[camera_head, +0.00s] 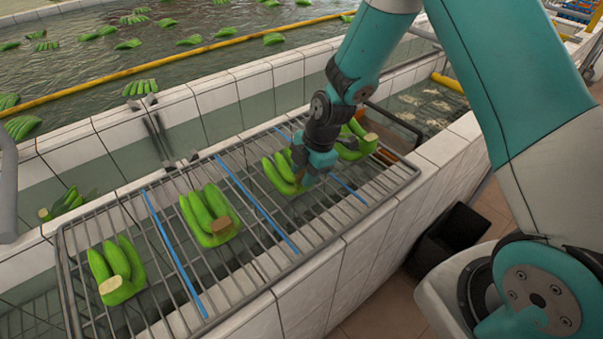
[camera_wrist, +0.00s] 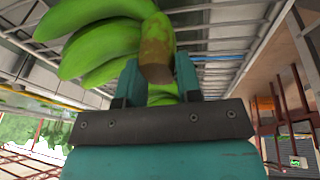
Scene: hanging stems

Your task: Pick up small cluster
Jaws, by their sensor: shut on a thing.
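My gripper (camera_head: 314,172) is over the rack in the head view, at a small green banana cluster (camera_head: 279,174). In the wrist view my gripper (camera_wrist: 159,80) has its two teal fingers on either side of the cluster's brown cut stem. It is shut on this cluster (camera_wrist: 105,45), whose green fingers spread to the left. Part of the cluster is hidden by my gripper in the head view. I cannot tell whether it is clear of the bars.
Other clusters lie on the metal rack (camera_head: 262,268): one at left (camera_head: 117,270), one in the middle (camera_head: 210,213), one behind my wrist (camera_head: 355,142). Blue dividers (camera_head: 257,203) cross the rack. Tiled tank walls (camera_head: 375,255) border it. A dark bin (camera_head: 450,238) stands on the floor.

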